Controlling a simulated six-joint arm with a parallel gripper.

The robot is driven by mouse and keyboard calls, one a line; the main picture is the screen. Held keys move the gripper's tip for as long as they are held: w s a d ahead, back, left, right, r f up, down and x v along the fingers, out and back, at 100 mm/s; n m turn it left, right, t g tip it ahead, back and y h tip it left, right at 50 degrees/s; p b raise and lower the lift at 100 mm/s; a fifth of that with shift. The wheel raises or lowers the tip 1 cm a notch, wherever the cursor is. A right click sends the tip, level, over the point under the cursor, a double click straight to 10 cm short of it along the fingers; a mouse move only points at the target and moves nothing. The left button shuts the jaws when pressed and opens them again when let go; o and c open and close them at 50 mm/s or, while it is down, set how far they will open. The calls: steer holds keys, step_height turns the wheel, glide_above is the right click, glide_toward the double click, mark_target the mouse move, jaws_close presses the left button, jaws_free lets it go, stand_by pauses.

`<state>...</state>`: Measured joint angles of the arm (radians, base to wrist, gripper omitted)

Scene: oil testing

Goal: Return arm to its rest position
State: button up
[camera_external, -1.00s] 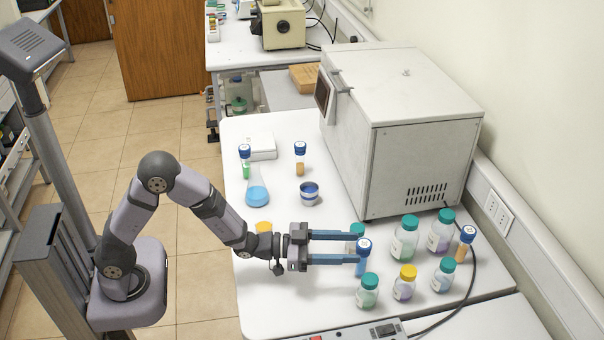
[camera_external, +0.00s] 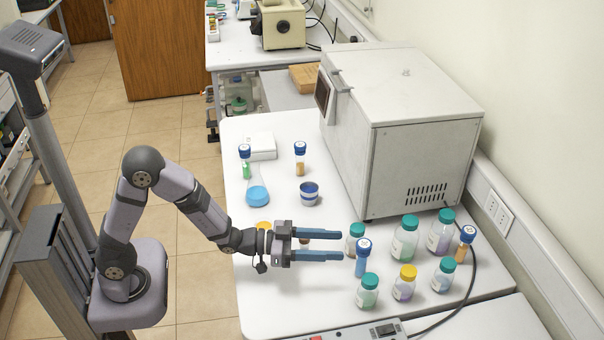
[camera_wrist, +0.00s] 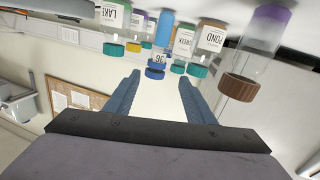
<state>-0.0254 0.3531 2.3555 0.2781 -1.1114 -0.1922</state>
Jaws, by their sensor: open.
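My gripper (camera_external: 342,245) is open and empty above the white table, its two blue fingers pointing right. It also shows in the wrist view (camera_wrist: 160,80), with the fingers apart and nothing between them. The blue vial with a blue cap (camera_external: 362,258) stands upright just right of the fingertips, apart from them. In the wrist view, which is upside down, this vial (camera_wrist: 163,32) appears beyond the fingertips. My arm is bent, with its elbow raised at the left.
Several capped bottles stand on the right, including a teal-capped bottle (camera_external: 404,240) and a yellow-capped one (camera_external: 404,284). A large white oven (camera_external: 415,150) stands behind. A flask with blue liquid (camera_external: 257,194) and a blue-banded cup (camera_external: 309,194) stand farther back. The table's (camera_external: 275,305) front left is clear.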

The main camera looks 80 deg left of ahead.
steer(key=s+a+r+n+g+y+p, duration=0.1)
steer(key=s+a+n+g+y+p, duration=0.25)
steer(key=a+n, duration=0.35)
steer(key=s+a+n+g+y+p, duration=0.25)
steer(key=s+a+n, duration=0.25)
steer(key=a+n, duration=0.3)
steer(key=s+a+f+n+g+y, duration=0.1)
steer(key=s+a+n+g, duration=0.35)
steer(key=s, duration=0.55)
steer(key=s+a+f+n+g+y, duration=0.15)
steer(key=s+a+n+g, duration=0.3)
steer(key=s, duration=0.55)
steer(key=s+d+f+m+g+h+b, duration=0.1)
steer(key=s+d+f+m+h+b, duration=0.1)
steer(key=d+f+m+b, duration=0.45)
steer(key=s+d+f+m+h+b, duration=0.25)
steer(key=d+f+m, duration=0.45)
steer(key=m, duration=0.4)
steer(key=w+d+m+g+p, duration=0.1)
steer(key=d+m+p, duration=0.2)
steer(key=d+m, duration=0.25)
step_height(320, 180, up, 25)
steer(key=p, duration=2.4)
steer(key=shift+f+n+p, duration=0.15)
steer(key=shift+n+p, duration=0.15)
steer(key=shift+p, duration=0.05)
steer(key=shift+d, duration=0.1)
steer(key=shift+c, duration=0.4)
